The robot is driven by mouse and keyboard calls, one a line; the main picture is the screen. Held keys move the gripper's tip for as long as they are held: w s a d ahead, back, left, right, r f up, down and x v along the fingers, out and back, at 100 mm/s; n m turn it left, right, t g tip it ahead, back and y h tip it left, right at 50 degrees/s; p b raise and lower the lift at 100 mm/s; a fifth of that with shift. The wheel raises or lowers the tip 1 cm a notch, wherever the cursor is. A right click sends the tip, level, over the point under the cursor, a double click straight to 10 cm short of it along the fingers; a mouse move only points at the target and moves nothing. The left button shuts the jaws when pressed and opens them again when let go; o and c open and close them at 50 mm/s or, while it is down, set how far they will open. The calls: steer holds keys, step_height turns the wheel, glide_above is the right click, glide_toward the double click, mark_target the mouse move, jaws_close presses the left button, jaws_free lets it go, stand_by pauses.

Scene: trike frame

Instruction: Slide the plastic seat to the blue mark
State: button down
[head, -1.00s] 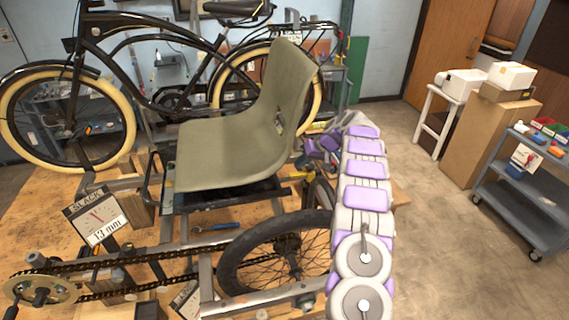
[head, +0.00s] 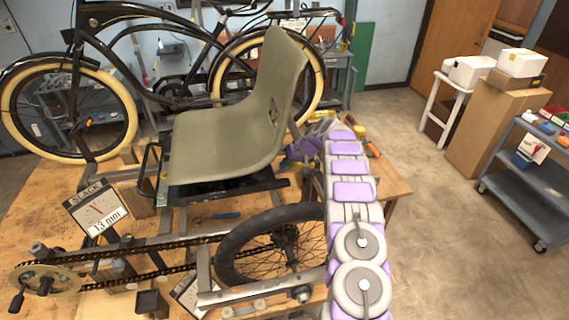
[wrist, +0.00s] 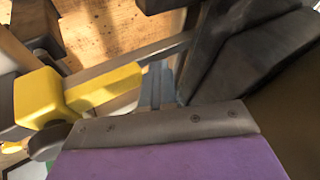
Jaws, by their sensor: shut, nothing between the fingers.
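The olive-green plastic seat (head: 225,135) stands upright on a black base (head: 225,190) above the trike frame in the head view. My gripper (head: 303,150) is at the right side of the seat, low near the bottom of the backrest. It is partly hidden by my own arm, and I cannot tell whether it touches the seat. It is shut with nothing held. In the wrist view, a yellow handle (wrist: 100,88) lies beside a grey metal bar, close beyond my purple gripper body. I cannot make out a blue mark in either view.
The trike wheel (head: 270,255) and chain (head: 150,255) lie below and in front of the seat. A black bicycle is behind. The floor at right is clear up to a cart (head: 525,165).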

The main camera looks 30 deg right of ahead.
mark_target(269, 168)
steer(key=a+b, duration=0.1)
steer(key=a, duration=0.1)
steer(key=w+a+b, duration=0.1)
steer(key=a+b, duration=0.1)
steer(key=a, duration=0.1)
steer(key=shift+w, duration=0.15)
steer(key=shift+a+r, duration=0.1)
steer(key=shift+r, duration=0.1)
